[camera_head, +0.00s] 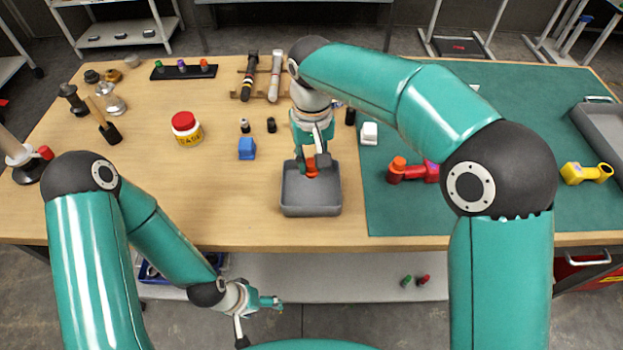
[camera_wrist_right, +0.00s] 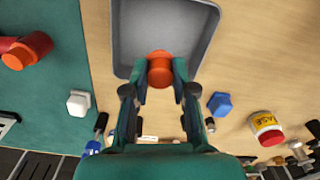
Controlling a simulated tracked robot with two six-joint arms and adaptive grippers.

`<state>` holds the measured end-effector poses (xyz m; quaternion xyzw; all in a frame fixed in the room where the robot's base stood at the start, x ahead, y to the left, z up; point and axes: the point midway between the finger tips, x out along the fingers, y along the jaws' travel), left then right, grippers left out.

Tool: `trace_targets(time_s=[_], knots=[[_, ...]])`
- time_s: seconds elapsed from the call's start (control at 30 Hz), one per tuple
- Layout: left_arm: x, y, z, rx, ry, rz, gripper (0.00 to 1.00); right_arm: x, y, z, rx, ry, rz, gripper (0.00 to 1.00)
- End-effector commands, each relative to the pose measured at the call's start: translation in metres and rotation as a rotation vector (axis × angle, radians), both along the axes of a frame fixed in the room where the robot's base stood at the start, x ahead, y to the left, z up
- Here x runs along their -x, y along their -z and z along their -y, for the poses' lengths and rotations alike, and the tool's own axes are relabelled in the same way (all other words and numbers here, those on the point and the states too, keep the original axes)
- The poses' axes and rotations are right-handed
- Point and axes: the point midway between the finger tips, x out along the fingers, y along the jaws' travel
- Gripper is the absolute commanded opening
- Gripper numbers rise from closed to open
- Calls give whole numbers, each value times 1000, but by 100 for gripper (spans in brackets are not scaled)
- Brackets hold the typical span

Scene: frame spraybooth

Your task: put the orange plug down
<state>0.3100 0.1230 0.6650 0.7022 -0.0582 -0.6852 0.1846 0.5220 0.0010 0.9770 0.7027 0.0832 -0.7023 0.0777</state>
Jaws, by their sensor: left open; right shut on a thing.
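The orange plug (camera_head: 311,168) is between the fingers of my right gripper (camera_head: 313,160), which is shut on it. It also shows in the right wrist view (camera_wrist_right: 160,68), between the two fingertips. The gripper and plug are over the grey tray (camera_head: 310,210), near its back edge; I cannot tell whether the plug touches the tray floor. The tray (camera_wrist_right: 206,20) looks otherwise empty. My left gripper (camera_head: 262,318) is open and empty, low in front of the table edge.
A blue block (camera_head: 247,149) and a jar with a red lid (camera_head: 186,127) stand left of the tray. On the green mat (camera_head: 400,217) to the right lie a red part with an orange end (camera_head: 408,172) and a yellow part (camera_head: 585,173). A white block (camera_head: 369,133) stands behind.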

Motion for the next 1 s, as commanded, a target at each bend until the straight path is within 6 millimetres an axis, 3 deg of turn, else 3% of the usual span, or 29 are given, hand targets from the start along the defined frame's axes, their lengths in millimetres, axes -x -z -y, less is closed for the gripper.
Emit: trace_targets(time_s=[0.53,0.93,0.97,1.0], knots=[[0,-2,0,0,0,1,79,0,60,0,0,-1,-1,0],[0,1,0,0,0,1,79,0,66,-1,-1,-2,1,0],[0,0,0,0,0,1,79,0,65,-1,-1,-2,2,31],[0,0,0,0,0,1,79,0,65,-1,-1,-2,2,37]])
